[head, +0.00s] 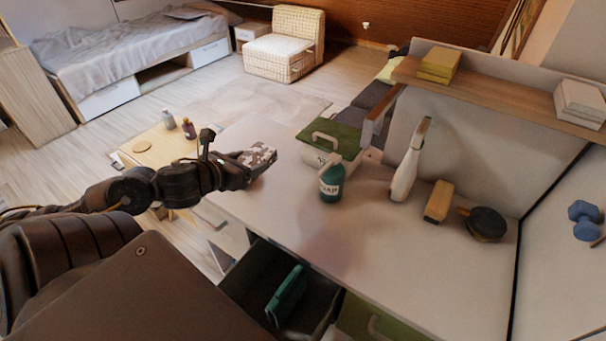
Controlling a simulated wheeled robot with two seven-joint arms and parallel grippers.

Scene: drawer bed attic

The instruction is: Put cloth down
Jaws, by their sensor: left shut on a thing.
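A patterned grey-and-white cloth (259,155) is at my left gripper (246,166), over the far left part of the white desk top (300,228). The gripper is shut on the cloth's near side. The cloth looks bunched or folded, and I cannot tell whether it touches the desk. The fingertips are partly hidden by the cloth and the gripper body. My right gripper is not in the head view.
A green-lidded box (333,143), a dark green bottle (331,182), a white spray bottle (405,170), a wooden brush (438,201) and a round dark object (486,224) stand on the desk. An open drawer (255,290) juts out below. The desk's front middle is clear.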

